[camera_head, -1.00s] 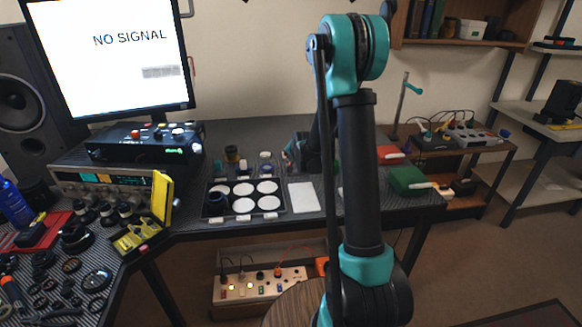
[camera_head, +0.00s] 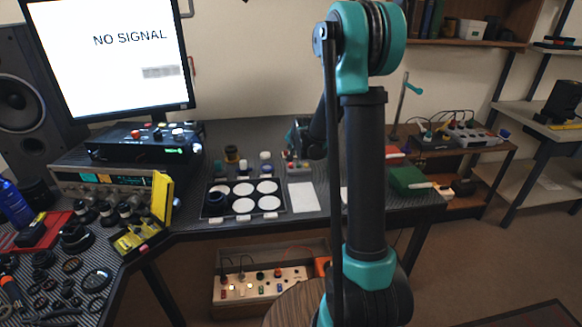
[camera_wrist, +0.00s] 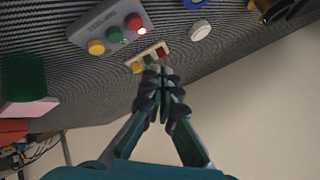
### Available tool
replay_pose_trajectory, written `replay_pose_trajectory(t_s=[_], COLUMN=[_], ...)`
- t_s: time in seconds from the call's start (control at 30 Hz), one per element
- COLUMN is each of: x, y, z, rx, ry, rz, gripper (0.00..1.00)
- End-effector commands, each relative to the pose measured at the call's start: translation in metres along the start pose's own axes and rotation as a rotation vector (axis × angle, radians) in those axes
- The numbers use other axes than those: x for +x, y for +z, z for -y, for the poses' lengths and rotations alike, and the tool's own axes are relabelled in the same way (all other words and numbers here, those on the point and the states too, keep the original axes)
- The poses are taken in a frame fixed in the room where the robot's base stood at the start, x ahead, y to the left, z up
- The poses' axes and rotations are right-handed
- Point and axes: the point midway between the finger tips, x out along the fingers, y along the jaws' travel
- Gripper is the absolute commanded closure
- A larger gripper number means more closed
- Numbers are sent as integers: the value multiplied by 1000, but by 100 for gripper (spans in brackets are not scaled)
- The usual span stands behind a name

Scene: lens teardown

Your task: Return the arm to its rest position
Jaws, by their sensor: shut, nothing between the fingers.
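My gripper (camera_wrist: 166,78) is shut and empty in the wrist view, its fingertips together. In the head view the gripper (camera_head: 301,134) is above the back part of the desk, partly hidden by my own arm. My arm stands tall and folded across the middle of the head view. In the wrist view a small pale strip with coloured buttons (camera_wrist: 135,68) lies just beyond the fingertips; I cannot tell the gap.
A grey button box (camera_wrist: 100,41) sits near the gripper in the wrist view. The tray with white discs (camera_head: 280,208) and a white pad (camera_head: 303,197) lie on the desk. A monitor (camera_head: 105,60) stands at left, a green box (camera_head: 406,178) at right.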

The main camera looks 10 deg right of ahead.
Motion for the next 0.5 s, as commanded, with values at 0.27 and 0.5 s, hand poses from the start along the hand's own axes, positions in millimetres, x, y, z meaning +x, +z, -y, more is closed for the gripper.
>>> replay_pose_trajectory(t_s=[0.27,0.5], x=[-2,-54], y=[1,24], z=[-1,-27], rx=[-4,-108], ry=[2,49], rz=[2,46], gripper=[100,100])
